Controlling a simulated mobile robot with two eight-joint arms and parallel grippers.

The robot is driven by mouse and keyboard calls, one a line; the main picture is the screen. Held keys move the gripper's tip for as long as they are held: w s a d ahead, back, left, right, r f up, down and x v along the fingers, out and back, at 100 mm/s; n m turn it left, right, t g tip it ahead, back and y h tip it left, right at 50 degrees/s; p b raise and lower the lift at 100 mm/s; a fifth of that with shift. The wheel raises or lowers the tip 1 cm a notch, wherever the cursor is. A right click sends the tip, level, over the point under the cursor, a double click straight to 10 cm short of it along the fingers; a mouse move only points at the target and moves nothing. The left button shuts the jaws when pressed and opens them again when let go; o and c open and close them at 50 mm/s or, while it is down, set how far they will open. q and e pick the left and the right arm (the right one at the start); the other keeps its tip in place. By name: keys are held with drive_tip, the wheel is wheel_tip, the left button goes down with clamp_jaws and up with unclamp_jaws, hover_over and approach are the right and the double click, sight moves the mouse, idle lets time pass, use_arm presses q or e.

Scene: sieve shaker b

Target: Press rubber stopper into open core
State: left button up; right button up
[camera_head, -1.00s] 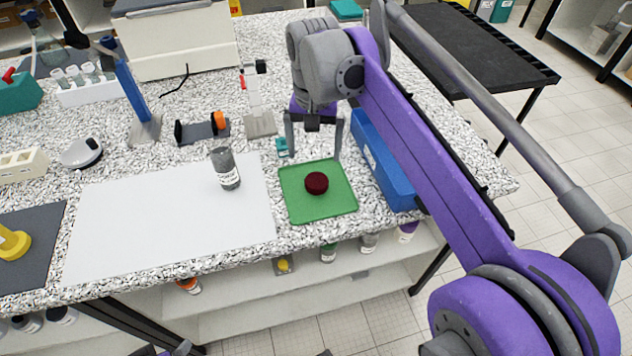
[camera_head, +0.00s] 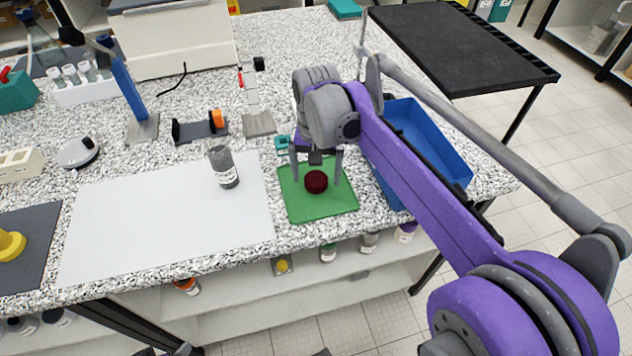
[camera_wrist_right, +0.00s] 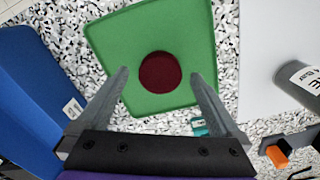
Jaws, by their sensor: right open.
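The dark red rubber stopper (camera_head: 316,181) lies on a green mat (camera_head: 318,208) near the table's front edge. My right gripper (camera_head: 317,182) is open above the mat, its fingers pointing down on either side of the stopper. In the right wrist view the stopper (camera_wrist_right: 160,72) sits ahead of and between the open fingertips (camera_wrist_right: 160,72), with a gap on both sides. My left gripper is not in view.
A blue bin (camera_head: 440,145) stands right of the mat, under my right arm. A small teal item (camera_head: 282,146) lies behind the mat. A grey stand (camera_head: 259,122) and a holder with an orange part (camera_head: 217,121) stand further back. The white sheet (camera_head: 150,220) is mostly clear.

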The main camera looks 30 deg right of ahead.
sight(316, 178)
wheel_tip(316, 178, down, 2)
drive_tip(key=shift+f, duration=0.1)
drive_tip(key=c, duration=1.4)
drive_tip(key=shift+r, duration=0.2)
wheel_tip(316, 178, up, 10)
drive_tip(key=shift+f+p, duration=0.1)
drive_tip(key=shift+p, duration=0.5)
